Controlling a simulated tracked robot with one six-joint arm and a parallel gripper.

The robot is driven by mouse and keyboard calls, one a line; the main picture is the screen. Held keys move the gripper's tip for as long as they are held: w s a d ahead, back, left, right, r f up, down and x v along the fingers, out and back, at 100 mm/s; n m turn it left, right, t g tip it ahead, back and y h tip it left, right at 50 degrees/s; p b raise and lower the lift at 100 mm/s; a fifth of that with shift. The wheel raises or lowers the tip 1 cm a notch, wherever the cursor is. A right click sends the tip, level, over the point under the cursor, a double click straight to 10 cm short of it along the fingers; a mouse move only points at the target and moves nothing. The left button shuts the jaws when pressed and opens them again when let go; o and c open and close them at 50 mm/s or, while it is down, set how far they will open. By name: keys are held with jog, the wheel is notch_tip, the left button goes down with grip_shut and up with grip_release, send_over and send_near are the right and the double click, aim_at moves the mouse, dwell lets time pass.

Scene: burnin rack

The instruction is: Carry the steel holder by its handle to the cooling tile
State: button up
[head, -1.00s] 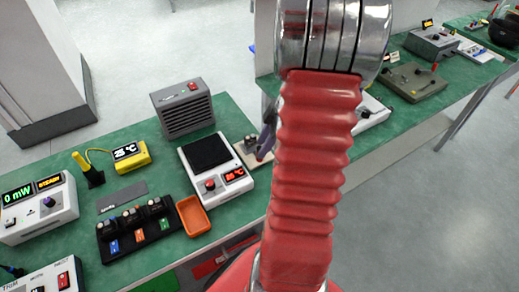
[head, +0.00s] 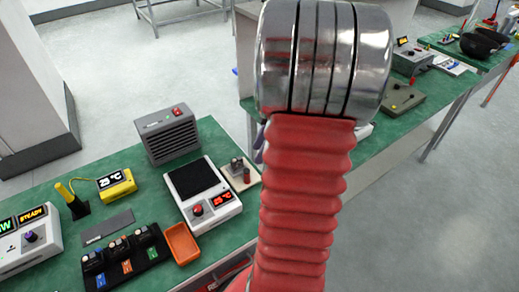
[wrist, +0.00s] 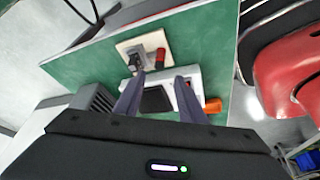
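The steel holder (head: 236,164) is a small grey metal piece with a red upright handle (head: 247,175). It stands on a cream tile (head: 232,183), right of the white hot plate (head: 208,198). In the wrist view the holder (wrist: 138,57) and its red handle (wrist: 161,55) sit on the cream tile (wrist: 124,47), beyond my fingertips. My gripper (wrist: 160,78) is open and empty, its two purple fingers wide apart over the hot plate in that view. In the head view my arm hides most of the gripper; a bit of purple finger shows beside it.
A grey vented box (head: 167,136) stands behind the hot plate. An orange tray (head: 181,243), a black block with several knobs (head: 126,258), a dark flat plate (head: 107,227) and a yellow meter (head: 117,186) lie on the green bench. Another bench (head: 440,97) is at right.

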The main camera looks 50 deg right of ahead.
dwell(0.4)
jog(key=s+a+r+m+h, duration=0.1)
jog(key=a+r+m, duration=0.2)
jog(key=a, duration=0.8)
jog(key=s+a+r+m+t+h, duration=0.1)
jog(key=a+r+m, duration=0.2)
jog(key=a, duration=0.8)
jog(key=a+r+m+t+h, duration=0.1)
jog(key=a+r+m, duration=0.2)
jog(key=a+r, duration=0.4)
jog(key=a, duration=0.4)
jog(key=shift+s+a, duration=0.25)
jog(key=shift+s, duration=0.15)
